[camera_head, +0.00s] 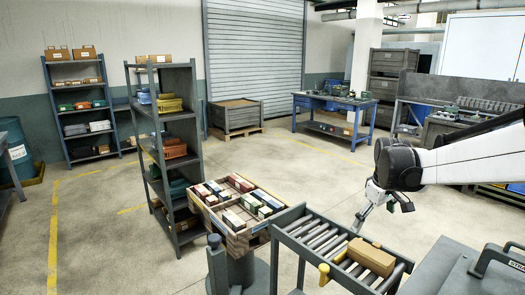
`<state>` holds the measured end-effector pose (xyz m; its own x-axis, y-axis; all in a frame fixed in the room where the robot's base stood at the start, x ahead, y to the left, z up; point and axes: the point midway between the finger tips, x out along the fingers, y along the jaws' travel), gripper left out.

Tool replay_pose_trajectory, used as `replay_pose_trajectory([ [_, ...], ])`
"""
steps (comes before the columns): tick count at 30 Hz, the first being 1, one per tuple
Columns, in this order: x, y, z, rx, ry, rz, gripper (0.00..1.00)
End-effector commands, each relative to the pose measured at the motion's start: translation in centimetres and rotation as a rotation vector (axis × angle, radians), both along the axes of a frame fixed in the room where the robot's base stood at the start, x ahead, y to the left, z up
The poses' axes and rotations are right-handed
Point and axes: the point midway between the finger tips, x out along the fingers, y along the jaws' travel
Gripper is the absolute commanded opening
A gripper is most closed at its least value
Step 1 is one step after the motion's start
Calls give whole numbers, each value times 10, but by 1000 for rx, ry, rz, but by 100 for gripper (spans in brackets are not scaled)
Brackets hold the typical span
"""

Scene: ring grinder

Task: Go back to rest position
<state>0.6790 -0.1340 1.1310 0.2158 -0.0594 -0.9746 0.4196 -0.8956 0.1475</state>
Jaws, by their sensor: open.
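My gripper (384,208) hangs from the white arm that comes in from the right edge. Its fingers point down and are spread apart, with nothing between them. It is above and behind the roller conveyor (296,212), right of the picture's middle. A brown cardboard box (371,257) lies on the conveyor's rollers, in front of my gripper and apart from it.
A wooden tray (236,243) of small coloured boxes stands on a pedestal left of the conveyor. A grey shelf (190,95) with coloured bins stands behind it. A grey machine surface (440,268) is at lower right. The floor beyond the conveyor is clear.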

Motion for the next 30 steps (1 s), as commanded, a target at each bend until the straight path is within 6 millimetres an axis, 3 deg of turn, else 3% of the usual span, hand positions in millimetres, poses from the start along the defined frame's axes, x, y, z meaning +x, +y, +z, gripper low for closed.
replay_pose_trajectory([
  [6,-51,32,26,17,-70,-66,100],
  [15,-123,68,43,54,-165,-157,100],
  [23,-187,95,39,100,-246,-234,100],
  [30,-244,114,21,152,-317,-302,100],
])
